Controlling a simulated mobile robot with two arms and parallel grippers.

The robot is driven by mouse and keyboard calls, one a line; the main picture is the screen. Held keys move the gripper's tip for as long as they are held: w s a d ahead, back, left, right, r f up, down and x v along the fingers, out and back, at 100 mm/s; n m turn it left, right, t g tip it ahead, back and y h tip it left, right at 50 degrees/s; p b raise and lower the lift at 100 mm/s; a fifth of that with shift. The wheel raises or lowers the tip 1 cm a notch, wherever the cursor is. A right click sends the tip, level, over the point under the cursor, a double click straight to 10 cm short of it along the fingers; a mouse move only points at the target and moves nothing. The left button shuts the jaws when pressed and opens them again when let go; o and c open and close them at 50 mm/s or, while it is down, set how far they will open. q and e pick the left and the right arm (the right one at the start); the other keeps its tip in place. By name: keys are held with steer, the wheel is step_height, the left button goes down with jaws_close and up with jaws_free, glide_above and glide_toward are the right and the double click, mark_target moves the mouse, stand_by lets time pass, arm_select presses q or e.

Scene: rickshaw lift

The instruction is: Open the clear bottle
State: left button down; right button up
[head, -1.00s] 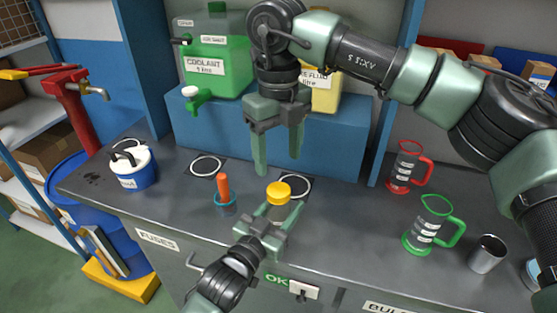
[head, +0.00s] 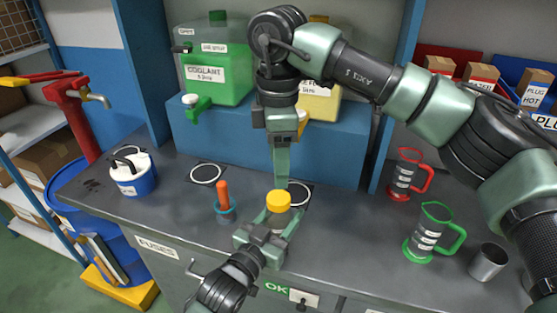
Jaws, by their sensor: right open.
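The clear bottle (head: 279,214) has a yellow cap (head: 278,201) and stands upright near the front edge of the workbench. Its lower body is mostly hidden by my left gripper (head: 282,219), whose fingers close around its sides from the front. My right gripper (head: 281,182) points straight down just above and behind the cap, apart from it as far as I can tell. It is open and empty, and is seen edge-on, so its fingers overlap.
A blue cup with an orange-handled tool (head: 224,203) stands just left of the bottle. A white-lidded blue container (head: 133,175) is farther left. Red (head: 403,177) and green (head: 428,236) jugs and a metal cup (head: 487,262) stand right. Coolant (head: 216,75) is on the blue shelf (head: 230,134) behind.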

mark_target(279, 197)
steer(key=shift+f+m, duration=0.3)
steer(key=shift+f, duration=3.7)
